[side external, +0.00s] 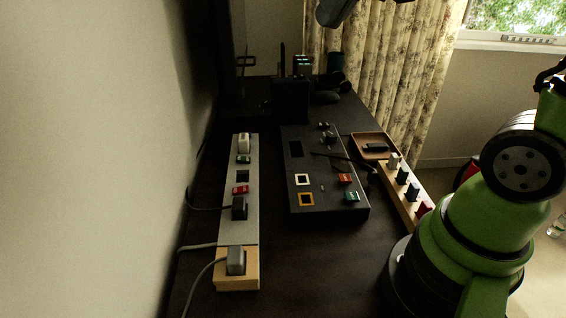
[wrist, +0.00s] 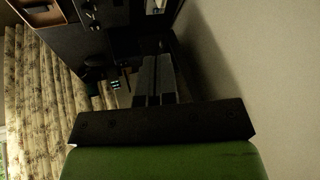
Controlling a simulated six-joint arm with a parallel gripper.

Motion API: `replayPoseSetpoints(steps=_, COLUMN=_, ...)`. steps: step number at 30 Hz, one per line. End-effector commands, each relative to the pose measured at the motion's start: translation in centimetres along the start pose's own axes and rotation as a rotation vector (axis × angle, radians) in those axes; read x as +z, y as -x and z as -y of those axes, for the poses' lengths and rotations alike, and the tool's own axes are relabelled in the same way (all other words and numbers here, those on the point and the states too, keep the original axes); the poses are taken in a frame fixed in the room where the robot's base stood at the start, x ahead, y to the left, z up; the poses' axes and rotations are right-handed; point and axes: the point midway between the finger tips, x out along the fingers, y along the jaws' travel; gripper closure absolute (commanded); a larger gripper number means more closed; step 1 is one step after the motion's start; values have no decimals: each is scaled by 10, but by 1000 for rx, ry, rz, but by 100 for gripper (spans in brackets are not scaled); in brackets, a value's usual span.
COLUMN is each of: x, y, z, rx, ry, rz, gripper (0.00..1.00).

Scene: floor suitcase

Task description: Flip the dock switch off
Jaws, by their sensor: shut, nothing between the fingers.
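A dark panel (side external: 318,205) lies on the desk, with a red rocker switch (side external: 345,179) and a green rocker switch (side external: 352,197) on its right side. A grey power strip (side external: 252,220) lies to its left, with its own green switch (side external: 243,160) and red switch (side external: 240,189). I cannot tell which switch is the dock's, nor read their positions. My gripper (wrist: 153,62) is shut and empty in the wrist view, away from these switches.
Plugs with cords stand in the strip, and a grey plug (side external: 236,260) sits on a wooden block. A black box (side external: 290,102) stands behind the panel. A brown tray (side external: 370,140) and a wooden rack with pegs (side external: 395,180) lie right. A wall borders the left.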

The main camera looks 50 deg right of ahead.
Motion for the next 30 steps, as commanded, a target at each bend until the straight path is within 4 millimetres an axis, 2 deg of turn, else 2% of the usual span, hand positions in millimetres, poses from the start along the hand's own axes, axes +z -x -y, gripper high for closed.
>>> replayPoseSetpoints(steps=1, x=22, y=10, z=3, rx=-27, ry=17, rz=-15, gripper=100)
replayPoseSetpoints(steps=6, x=84, y=25, z=1, rx=-105, ry=54, rz=-49, gripper=100)
replayPoseSetpoints(steps=9, x=111, y=26, z=-4, rx=-138, ry=68, rz=-61, gripper=100)
replayPoseSetpoints(steps=12, x=127, y=25, z=-7, rx=-159, ry=75, rz=-67, gripper=100)
replayPoseSetpoints(steps=16, x=136, y=23, z=-9, rx=-169, ry=77, rz=-69, gripper=100)
replayPoseSetpoints(steps=24, x=135, y=23, z=-10, rx=-168, ry=77, rz=-68, gripper=100)
replayPoseSetpoints(steps=28, x=127, y=23, z=-8, rx=-154, ry=69, rz=-65, gripper=100)
replayPoseSetpoints(steps=30, x=115, y=23, z=-6, rx=-136, ry=58, rz=-62, gripper=100)
